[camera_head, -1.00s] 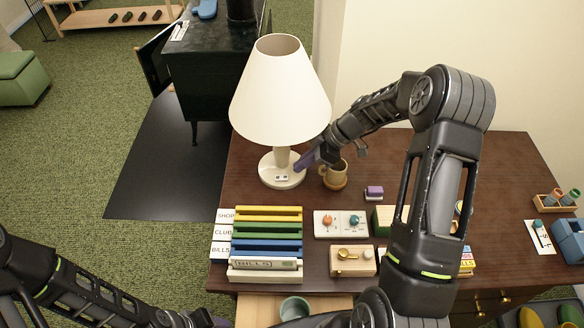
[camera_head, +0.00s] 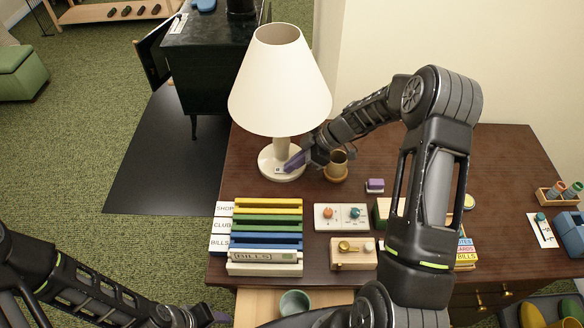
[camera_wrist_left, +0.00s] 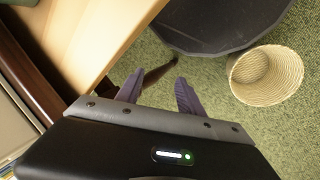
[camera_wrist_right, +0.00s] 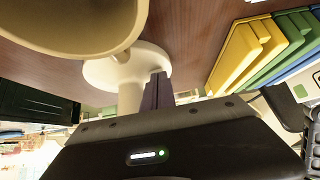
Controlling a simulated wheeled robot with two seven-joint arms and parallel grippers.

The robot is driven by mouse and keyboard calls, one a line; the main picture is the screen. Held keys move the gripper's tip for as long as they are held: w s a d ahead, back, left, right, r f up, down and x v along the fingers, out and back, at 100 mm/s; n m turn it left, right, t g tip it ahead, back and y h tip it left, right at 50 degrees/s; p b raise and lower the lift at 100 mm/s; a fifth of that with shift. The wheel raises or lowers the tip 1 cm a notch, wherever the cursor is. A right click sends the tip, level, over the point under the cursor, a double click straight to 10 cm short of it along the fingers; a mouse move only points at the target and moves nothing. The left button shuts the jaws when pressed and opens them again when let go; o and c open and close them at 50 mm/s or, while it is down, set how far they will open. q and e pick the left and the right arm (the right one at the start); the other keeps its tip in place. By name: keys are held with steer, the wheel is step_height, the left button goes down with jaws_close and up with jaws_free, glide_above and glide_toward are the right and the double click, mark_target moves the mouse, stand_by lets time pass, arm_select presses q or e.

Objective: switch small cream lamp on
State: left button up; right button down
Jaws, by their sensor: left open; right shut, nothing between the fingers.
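The small cream lamp (camera_head: 279,85) stands upright at the back left of the dark wooden desk. Its round base (camera_head: 268,166) carries a small switch plate (camera_head: 279,170). My right gripper (camera_head: 290,165) is shut and empty, its purple fingertips at the switch plate; I cannot tell whether they touch it. In the right wrist view the shut fingers (camera_wrist_right: 157,92) overlap the lamp base (camera_wrist_right: 110,72) beside the stem. My left gripper (camera_wrist_left: 158,92) is open and empty, low beside the desk's front edge. The lamp's bulb is hidden; no clear glow shows.
A mug (camera_head: 337,166) stands close right of my right gripper. Coloured file slots (camera_head: 265,226), a knob panel (camera_head: 341,217) and a small purple-topped block (camera_head: 375,186) lie nearer. A wicker basket (camera_wrist_left: 265,75) stands on the carpet.

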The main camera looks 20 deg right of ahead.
steer(key=shift+f+p, duration=0.1)
steer(key=shift+p, duration=0.3)
arm_select(q)
steer(key=shift+f, duration=0.45)
arm_select(e)
steer(key=shift+r, duration=0.8)
arm_select(q)
steer(key=shift+w, duration=0.1)
steer(key=shift+d+f+b, duration=0.1)
steer(key=shift+f+b, duration=0.7)
steer(key=shift+b, duration=0.2)
arm_select(e)
steer(key=v, duration=0.8)
steer(key=shift+f, duration=0.1)
